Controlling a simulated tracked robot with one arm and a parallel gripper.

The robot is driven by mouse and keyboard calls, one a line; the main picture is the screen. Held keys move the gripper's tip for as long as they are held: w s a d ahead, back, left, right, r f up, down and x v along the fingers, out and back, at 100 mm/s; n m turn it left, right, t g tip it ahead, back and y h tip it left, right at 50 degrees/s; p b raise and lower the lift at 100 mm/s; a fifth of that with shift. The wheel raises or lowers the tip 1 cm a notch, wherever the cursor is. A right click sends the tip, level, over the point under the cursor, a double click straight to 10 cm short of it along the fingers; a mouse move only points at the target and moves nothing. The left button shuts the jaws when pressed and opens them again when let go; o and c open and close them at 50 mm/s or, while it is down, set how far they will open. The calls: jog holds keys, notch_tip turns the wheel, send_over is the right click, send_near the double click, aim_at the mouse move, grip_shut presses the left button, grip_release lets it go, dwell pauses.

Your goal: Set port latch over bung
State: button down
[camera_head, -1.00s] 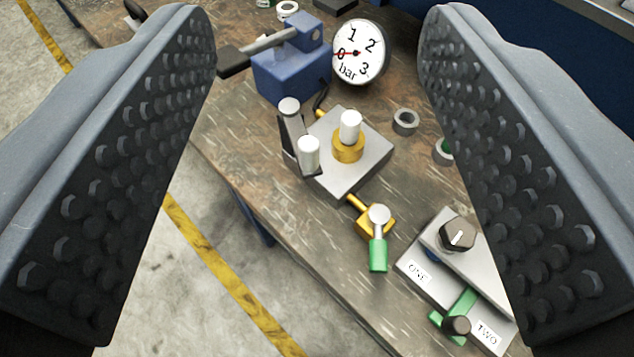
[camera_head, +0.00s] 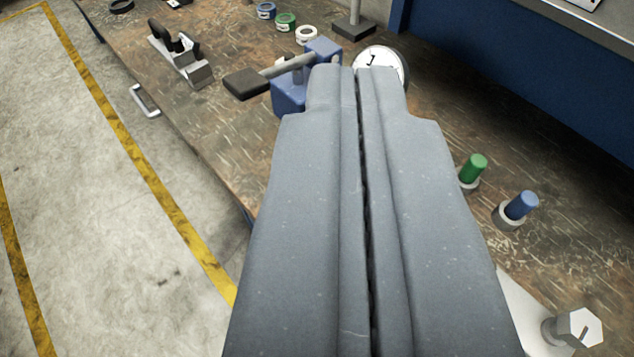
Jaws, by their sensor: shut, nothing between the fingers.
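My gripper (camera_head: 356,72) is shut, its two grey fingers pressed together with a thin dark seam between them. It fills the middle of the view from the bottom edge up to the gauge. The port block, its bung and the latch cannot be seen now; the fingers cover the part of the bench where they would lie. I cannot tell from this view how the latch sits or whether the fingers touch it.
A blue pump block with a dark-handled lever (camera_head: 248,84) and a pressure gauge (camera_head: 386,62) stand beyond the fingertips, partly covered. A green plug (camera_head: 473,168) and a blue plug (camera_head: 522,205) stand right. A hex knob (camera_head: 578,328) is lower right. Floor lies left.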

jog(key=w+a+f+g+h+p, duration=0.3)
jog(key=w+a+f+g+p, duration=0.3)
jog(key=w+p, duration=0.45)
jog(key=s+a+f+g+h+p, duration=0.1)
jog(key=a+f+g+p, duration=0.3)
jog(key=f+p, duration=0.5)
jog(key=a+h+p, duration=0.1)
jog(key=a+p, duration=0.1)
jog(key=shift+a+f, duration=0.3)
jog(key=shift+a, duration=0.05)
jog(key=w+d+f+p, duration=0.1)
jog(key=w+d+f, duration=0.3)
jog(key=d+f, duration=0.4)
jog(key=shift+w, duration=0.3)
jog(key=shift+d, duration=0.3)
